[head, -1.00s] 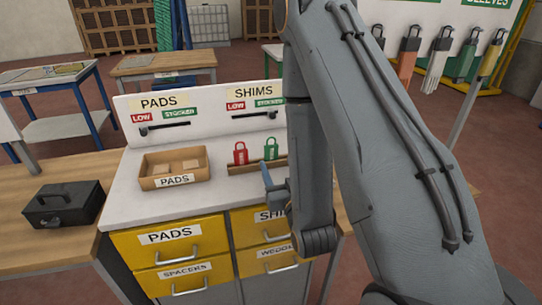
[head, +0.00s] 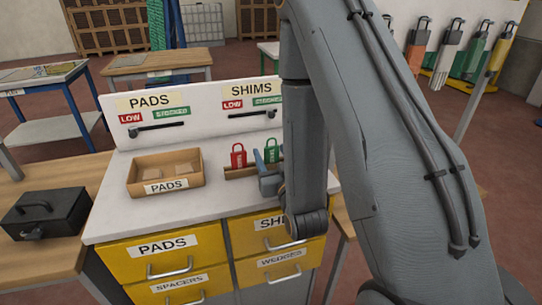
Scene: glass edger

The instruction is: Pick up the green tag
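The green tag (head: 271,152), shaped like a padlock, stands upright in a small wooden holder (head: 236,173) on the white counter, under the SHIMS label. A red tag (head: 238,156) stands to its left in the same holder. My gripper (head: 262,167) shows only in part, as a blue-grey finger and body at the front of the holder. The finger's upper end overlaps the left edge of the green tag in the picture. I cannot tell whether it touches. The rest of the gripper is hidden behind my arm, so its opening does not show.
A PADS box (head: 165,187) stands left of the holder on the counter (head: 120,215). A backboard (head: 200,122) with two rails rises behind. Yellow drawers (head: 165,250) are below. A black case (head: 45,212) sits on the bench at left.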

